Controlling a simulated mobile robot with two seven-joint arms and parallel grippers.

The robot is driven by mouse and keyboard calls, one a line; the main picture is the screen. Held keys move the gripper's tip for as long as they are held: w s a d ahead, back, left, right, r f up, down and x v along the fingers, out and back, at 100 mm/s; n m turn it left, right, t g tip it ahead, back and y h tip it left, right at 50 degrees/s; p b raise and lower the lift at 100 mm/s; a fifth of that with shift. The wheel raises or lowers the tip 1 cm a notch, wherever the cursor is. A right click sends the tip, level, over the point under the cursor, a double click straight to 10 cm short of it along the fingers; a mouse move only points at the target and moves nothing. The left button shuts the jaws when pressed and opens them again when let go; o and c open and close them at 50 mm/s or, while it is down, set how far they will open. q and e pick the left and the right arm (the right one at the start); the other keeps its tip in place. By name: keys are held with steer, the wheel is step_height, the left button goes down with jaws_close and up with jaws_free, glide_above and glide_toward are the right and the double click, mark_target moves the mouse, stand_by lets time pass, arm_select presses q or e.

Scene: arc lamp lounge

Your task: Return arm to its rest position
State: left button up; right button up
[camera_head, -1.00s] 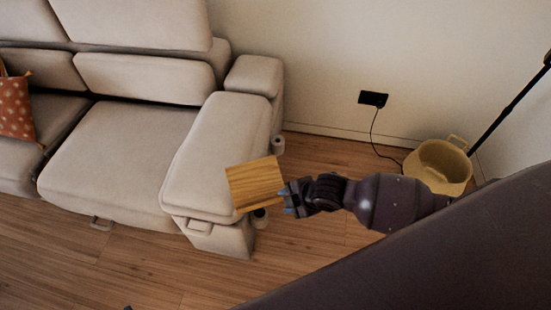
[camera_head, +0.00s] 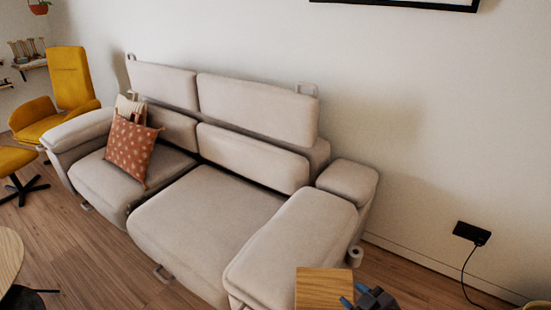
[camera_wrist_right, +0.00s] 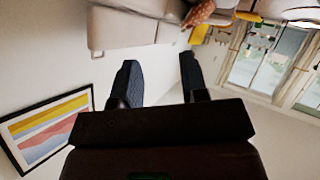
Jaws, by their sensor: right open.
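My right gripper (camera_head: 358,299) is at the bottom edge of the head view, beside the right side of a square wooden board (camera_head: 322,285). I cannot tell whether it touches the board. In the right wrist view my right gripper (camera_wrist_right: 158,66) shows two dark fingers spread apart with nothing between them. Most of my right arm is cut off below the head view. My left gripper is not in view.
The beige sofa (camera_head: 208,222) fills the middle, with a patterned orange cushion (camera_head: 131,150) on it. A yellow chair (camera_head: 70,78) and part of a round table (camera_head: 9,255) are at the left. A black wall socket (camera_head: 471,233) is at the right.

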steer(key=s+d+f+m+h, duration=0.2)
steer(key=s+d+f+m, duration=0.2)
steer(key=s, duration=0.4)
steer(key=s+d+f+m+h, duration=0.3)
steer(key=s+d+m, duration=0.1)
steer(key=s, duration=0.4)
steer(key=shift+s+d+f+h, duration=0.15)
steer(key=shift+d+f+h, duration=0.2)
steer(key=shift+d, duration=0.25)
